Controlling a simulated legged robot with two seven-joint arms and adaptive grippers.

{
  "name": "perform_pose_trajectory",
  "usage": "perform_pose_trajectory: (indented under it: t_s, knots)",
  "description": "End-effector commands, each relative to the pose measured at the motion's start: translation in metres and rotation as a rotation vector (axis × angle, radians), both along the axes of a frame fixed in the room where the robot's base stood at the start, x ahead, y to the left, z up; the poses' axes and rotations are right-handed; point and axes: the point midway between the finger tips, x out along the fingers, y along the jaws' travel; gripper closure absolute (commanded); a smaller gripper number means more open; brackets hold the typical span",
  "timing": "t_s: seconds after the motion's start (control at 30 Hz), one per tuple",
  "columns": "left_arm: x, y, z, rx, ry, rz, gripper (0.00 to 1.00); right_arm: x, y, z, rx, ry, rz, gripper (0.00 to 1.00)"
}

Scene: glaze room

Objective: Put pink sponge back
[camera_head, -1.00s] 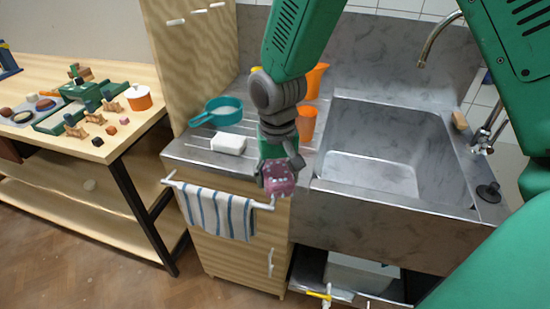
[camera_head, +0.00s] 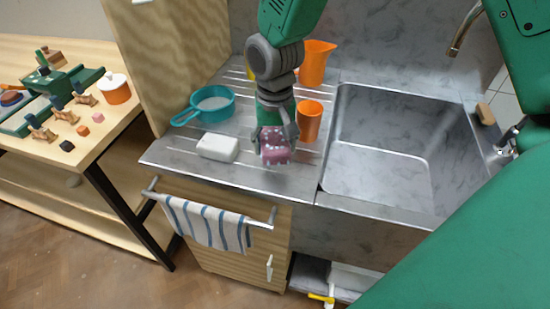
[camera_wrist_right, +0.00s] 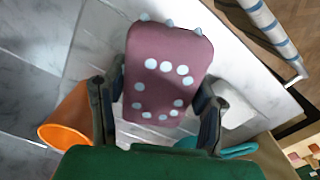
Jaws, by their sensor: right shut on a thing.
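The pink sponge (camera_head: 275,149) has pale dots on its face. My right gripper (camera_head: 274,134) is shut on it, over the ribbed metal drainboard left of the sink. In the right wrist view the sponge (camera_wrist_right: 165,72) sits between the two fingers of the gripper (camera_wrist_right: 158,108). Whether the sponge touches the drainboard is unclear. My left gripper is not in view.
A white block (camera_head: 218,147) and a teal pan (camera_head: 212,105) lie left of the sponge. An orange cup (camera_head: 309,121) and orange jug (camera_head: 315,63) stand behind it to the right. The sink basin (camera_head: 380,150) is empty. A striped towel (camera_head: 205,222) hangs in front.

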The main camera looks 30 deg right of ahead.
Motion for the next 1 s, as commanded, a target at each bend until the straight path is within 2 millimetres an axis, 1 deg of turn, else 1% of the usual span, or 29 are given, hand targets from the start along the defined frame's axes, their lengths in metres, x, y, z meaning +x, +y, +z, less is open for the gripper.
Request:
perform_pose_trajectory:
  t_s: [0.03,0.27,0.4,0.47,0.8,0.83,0.87,1.0]
  knots:
    - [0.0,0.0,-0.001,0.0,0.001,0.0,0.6,0.0,-0.003,-0.01,0.003,0.003,-0.002,0.75]
    - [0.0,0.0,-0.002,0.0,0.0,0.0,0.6,0.001,-0.008,-0.03,0.009,0.004,-0.003,0.75]
    - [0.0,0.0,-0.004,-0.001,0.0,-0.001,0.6,0.001,-0.006,-0.05,0.006,0.004,-0.002,0.75]
    - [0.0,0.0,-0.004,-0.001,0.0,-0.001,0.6,0.001,-0.005,-0.056,0.005,0.002,-0.001,0.75]
    - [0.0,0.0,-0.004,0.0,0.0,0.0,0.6,0.002,-0.002,-0.059,0.003,0.001,-0.001,0.75]
    - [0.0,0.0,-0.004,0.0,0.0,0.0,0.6,0.002,-0.003,-0.059,0.004,0.0,-0.001,0.38]
    - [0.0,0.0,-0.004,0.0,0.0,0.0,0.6,0.002,-0.004,-0.059,0.004,0.0,-0.001,0.27]
    - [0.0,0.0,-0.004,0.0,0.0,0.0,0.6,0.001,-0.005,-0.059,0.006,0.0,-0.002,0.27]
